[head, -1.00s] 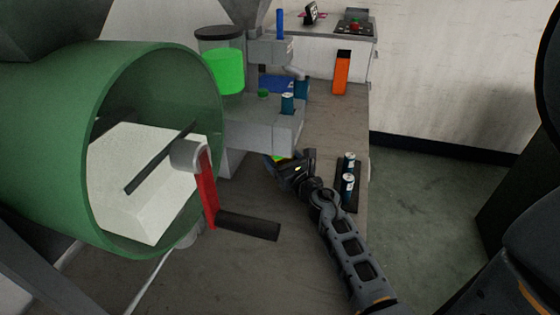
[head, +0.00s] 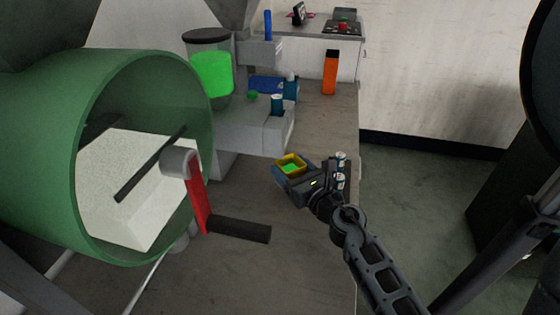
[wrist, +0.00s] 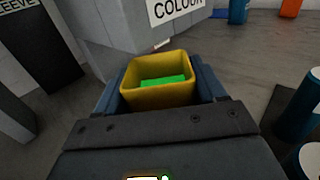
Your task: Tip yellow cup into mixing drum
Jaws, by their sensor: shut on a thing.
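The yellow cup (head: 291,160) is square and holds bright green material. My gripper (head: 290,170) is shut on it and holds it upright, to the right of the drum's crank. In the wrist view the yellow cup (wrist: 158,95) sits between the two blue-grey fingers of my gripper (wrist: 160,92), with green near its bottom. The mixing drum (head: 140,150) is a large green cylinder at the left, its open mouth facing right. A large white block (head: 135,185) and a dark bar show inside it. The cup is outside the drum, apart from it.
A red crank arm (head: 197,192) with a black handle (head: 238,229) juts out before the drum mouth. A grey dispenser (head: 245,130) with a green-filled hopper (head: 212,72) stands behind. Small cans (head: 341,160) stand right of my gripper. An orange bottle (head: 330,72) stands farther back.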

